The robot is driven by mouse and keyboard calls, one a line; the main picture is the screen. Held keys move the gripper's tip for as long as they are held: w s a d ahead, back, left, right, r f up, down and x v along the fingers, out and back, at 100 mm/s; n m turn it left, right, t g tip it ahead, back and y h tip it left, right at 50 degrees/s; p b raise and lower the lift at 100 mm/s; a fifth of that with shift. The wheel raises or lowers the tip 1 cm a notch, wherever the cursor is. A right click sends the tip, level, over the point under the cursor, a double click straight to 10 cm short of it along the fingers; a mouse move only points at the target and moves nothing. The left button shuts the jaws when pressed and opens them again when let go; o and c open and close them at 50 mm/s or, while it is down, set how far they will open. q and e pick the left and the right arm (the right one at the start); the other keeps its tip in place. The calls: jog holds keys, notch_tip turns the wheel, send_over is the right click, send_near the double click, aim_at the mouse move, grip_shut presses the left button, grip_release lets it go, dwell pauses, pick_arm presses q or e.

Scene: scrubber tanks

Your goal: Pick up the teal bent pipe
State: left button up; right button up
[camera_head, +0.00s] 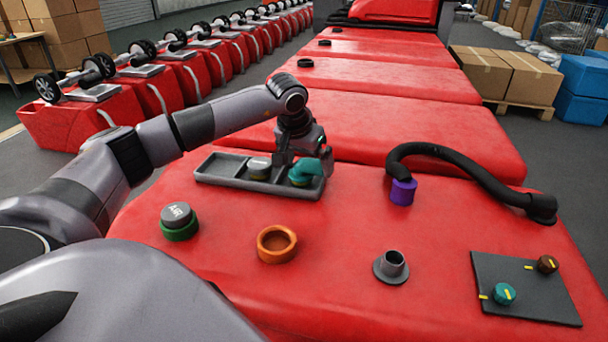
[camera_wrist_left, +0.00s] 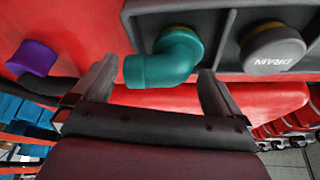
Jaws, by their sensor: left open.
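The teal bent pipe (camera_head: 303,173) sits in the right end of a dark grey tray (camera_head: 222,183) on the red tank top. In the left wrist view the teal bent pipe (camera_wrist_left: 165,60) curves out over the tray's edge. My left gripper (camera_head: 303,164) is over the tray's right end. In the left wrist view my left gripper (camera_wrist_left: 160,70) is open, with one finger on each side of the pipe's free end; I see no clear contact. My right gripper is not in view.
A grey cap marked DRAIN (camera_wrist_left: 273,48) sits in the tray beside the pipe. A grey-green AIR cap (camera_head: 178,221), an orange ring (camera_head: 277,244), a grey spout (camera_head: 391,267), a black hose (camera_head: 460,170) with a purple end (camera_head: 402,192) and a knob panel (camera_head: 525,290) stand around.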

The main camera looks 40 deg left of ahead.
pick_arm(q)
jog(key=shift+f, duration=0.15)
jog(key=c, duration=1)
